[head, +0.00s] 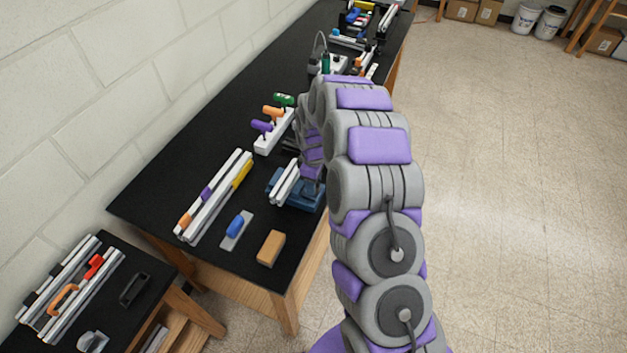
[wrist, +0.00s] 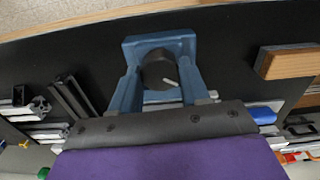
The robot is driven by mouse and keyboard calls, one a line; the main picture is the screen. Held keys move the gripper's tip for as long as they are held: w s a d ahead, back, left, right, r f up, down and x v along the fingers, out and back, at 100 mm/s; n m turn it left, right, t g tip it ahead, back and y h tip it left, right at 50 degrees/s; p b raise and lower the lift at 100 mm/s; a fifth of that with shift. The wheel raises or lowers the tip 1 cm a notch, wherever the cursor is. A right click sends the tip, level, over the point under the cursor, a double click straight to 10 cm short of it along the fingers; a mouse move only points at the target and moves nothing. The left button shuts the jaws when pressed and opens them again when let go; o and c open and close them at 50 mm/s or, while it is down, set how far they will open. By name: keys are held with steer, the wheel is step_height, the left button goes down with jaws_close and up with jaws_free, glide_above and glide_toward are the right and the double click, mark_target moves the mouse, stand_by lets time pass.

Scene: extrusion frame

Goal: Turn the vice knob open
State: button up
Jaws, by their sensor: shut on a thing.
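The blue vice (head: 312,196) sits at the front edge of the black bench in the head view, with pale metal profiles (head: 286,182) across it. In the wrist view, the blue vice frame (wrist: 131,85) surrounds a dark round part with a short pale pin, which looks like the vice knob (wrist: 155,68). My gripper (head: 312,171) is low at the vice in the head view, partly hidden by my arm. In the wrist view, the dark bolted edge and purple body of my gripper (wrist: 160,122) cover the lower middle. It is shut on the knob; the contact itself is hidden.
A tan block (head: 271,248) and a blue-handled tool (head: 236,228) lie left of the vice. A white rack (head: 272,132) of coloured T-handles stands behind. Long profiles (head: 215,195) lie near the wall. Floor right of the bench is clear.

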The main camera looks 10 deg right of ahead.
steer(key=n, duration=0.7)
steer(key=shift+w+r, duration=0.15)
steer(key=shift+w, duration=0.1)
stand_by(0.3)
steer(key=o, duration=1.1)
steer(key=shift+c, duration=0.2)
steer(key=shift+s, duration=0.1)
step_height(320, 180, up, 17)
steer(key=p, duration=0.1)
steer(key=shift+a, duration=0.1)
